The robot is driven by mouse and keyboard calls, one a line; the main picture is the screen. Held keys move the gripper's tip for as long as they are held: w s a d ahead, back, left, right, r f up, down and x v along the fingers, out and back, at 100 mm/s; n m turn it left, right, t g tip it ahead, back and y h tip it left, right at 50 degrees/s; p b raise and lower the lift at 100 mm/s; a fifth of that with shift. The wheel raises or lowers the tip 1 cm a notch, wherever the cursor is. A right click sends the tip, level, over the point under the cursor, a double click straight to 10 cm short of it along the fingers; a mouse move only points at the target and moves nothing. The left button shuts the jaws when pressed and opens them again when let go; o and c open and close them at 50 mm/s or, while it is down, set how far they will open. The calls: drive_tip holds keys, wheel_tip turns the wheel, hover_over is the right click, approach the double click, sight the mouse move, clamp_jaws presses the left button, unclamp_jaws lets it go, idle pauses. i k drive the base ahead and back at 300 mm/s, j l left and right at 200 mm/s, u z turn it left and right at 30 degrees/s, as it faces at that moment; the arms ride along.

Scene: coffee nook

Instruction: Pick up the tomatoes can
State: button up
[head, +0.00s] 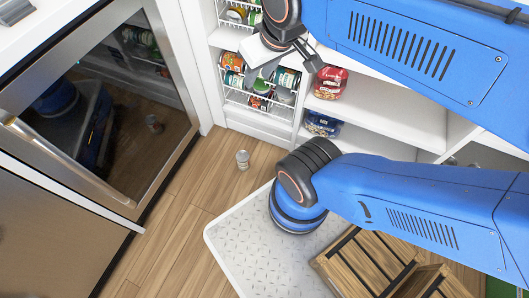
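More cans (232,66) with colored labels are in the white wire racks of the pantry at the top. My gripper (282,74) is in front of these racks in the picture, above and to the right of the floor can. Its two fingers are spread apart with nothing between them. It hides part of the upper racks.
A glass-doored appliance (125,95) stands at left and mirrors the can. White shelves (385,110) at right hold a red package (330,82) and a blue one (322,124). Wooden crates (365,262) sit on my base tray. Floor (190,200) around the can is clear.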

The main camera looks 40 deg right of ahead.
sight(242, 157)
drive_tip(key=z, duration=0.2)
drive_tip(key=i+j+z, duration=0.1)
drive_tip(key=j+z, duration=0.4)
drive_tip(key=j, duration=0.15)
drive_tip(key=j+z, duration=0.35)
drive_tip(key=k+j+z, duration=0.15)
drive_tip(key=j+z, duration=0.15)
drive_tip(key=j, duration=0.25)
drive_tip(key=k+j+z, duration=0.15)
drive_tip(key=j+z, duration=0.2)
drive_tip(key=k+j+z, duration=0.3)
drive_tip(key=j, duration=0.15)
drive_tip(key=i+j, duration=0.05)
drive_tip(key=i, duration=0.05)
